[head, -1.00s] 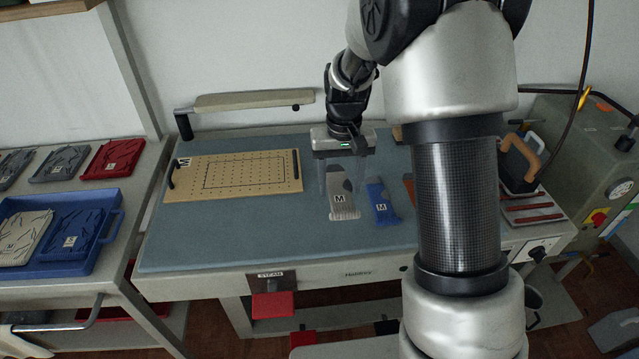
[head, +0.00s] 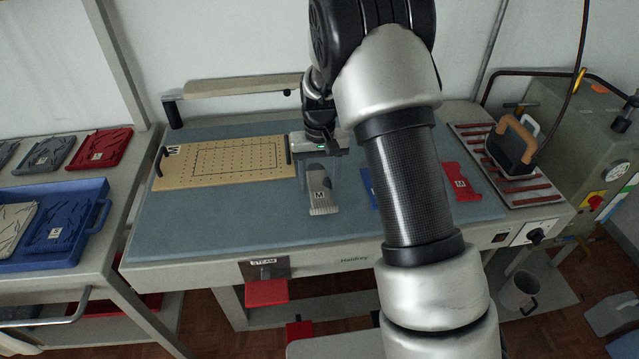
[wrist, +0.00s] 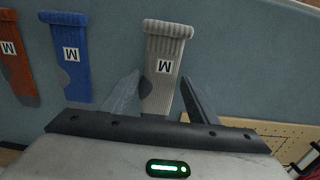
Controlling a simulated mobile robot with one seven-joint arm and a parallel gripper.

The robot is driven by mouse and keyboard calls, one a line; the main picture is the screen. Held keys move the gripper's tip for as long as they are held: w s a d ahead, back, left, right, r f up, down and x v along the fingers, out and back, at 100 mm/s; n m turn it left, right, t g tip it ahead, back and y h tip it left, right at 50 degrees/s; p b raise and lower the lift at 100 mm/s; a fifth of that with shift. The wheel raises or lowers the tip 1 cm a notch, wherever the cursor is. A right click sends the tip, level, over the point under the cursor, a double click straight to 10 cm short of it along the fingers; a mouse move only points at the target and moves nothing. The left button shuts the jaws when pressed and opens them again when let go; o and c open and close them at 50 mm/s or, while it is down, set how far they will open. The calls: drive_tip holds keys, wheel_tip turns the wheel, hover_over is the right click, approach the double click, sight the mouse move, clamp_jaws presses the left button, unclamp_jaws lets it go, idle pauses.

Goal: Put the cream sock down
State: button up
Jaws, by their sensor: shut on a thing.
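The cream sock (head: 322,205), greyish with a dark grey heel patch and a white M label, is at the middle of the blue-grey table top (head: 230,225). My gripper (head: 320,183) points down over it, with its fingers shut on the sock's two sides. In the wrist view the sock (wrist: 168,45) runs between the fingers (wrist: 160,78), ribbed cuff away from my gripper. It looks close to the surface; I cannot tell whether it touches it. Its toe end is hidden by my gripper.
A blue sock (wrist: 73,55) and a rust-orange sock (wrist: 17,68) lie beside it. A red sock (head: 461,182) lies farther right. A pegboard (head: 225,163) is left of my gripper. An iron (head: 511,150) stands at right. The table's front left is clear.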

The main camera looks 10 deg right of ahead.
drive_tip(key=shift+f, duration=0.45)
drive_tip(key=shift+f, duration=0.1)
drive_tip(key=shift+f, duration=0.15)
drive_tip(key=o, duration=1)
